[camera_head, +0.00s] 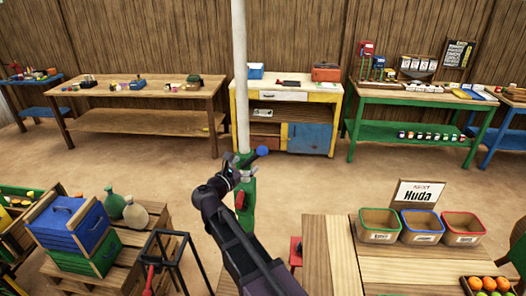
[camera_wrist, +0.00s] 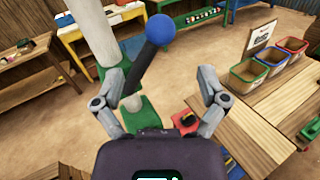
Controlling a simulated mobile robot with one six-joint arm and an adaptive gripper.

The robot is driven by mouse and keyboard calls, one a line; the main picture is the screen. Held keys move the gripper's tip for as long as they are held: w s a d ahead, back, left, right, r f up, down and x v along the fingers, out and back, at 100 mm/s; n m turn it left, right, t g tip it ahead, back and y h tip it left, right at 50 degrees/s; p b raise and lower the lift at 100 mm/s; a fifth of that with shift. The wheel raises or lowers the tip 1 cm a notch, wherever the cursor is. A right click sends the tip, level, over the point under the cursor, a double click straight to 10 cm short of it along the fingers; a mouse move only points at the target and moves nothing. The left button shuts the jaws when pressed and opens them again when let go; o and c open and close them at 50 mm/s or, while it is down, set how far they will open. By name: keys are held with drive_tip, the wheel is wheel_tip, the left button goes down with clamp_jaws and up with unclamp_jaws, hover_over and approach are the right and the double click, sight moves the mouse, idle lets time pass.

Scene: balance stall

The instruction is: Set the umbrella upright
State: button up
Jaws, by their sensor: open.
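A thick white pole (camera_head: 240,75), which I take to be the umbrella's pole, runs from the picture's top down to a green base (camera_head: 249,192). Its top and any canopy are out of view. It looks near vertical in the head view; the pole (camera_wrist: 90,40) slants in the tilted wrist view. A dark lever with a blue ball knob (camera_head: 262,150) sticks out beside the pole. My gripper (camera_head: 238,170) is at the lever, partly hiding it. In the wrist view my gripper (camera_wrist: 160,88) is open, with the dark lever (camera_wrist: 142,72) between and beyond its fingers; contact is unclear.
A wooden table (camera_head: 330,255) with coloured bins (camera_head: 421,237) and a sign stands at right. A pallet with crates (camera_head: 75,225) and a black metal frame (camera_head: 165,240) are at left. Workbenches (camera_head: 140,88) line the back wall. Dirt floor lies clear between.

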sight(259, 153)
drive_tip(key=x, duration=1)
drive_tip(key=shift+c, duration=0.2)
clamp_jaws()
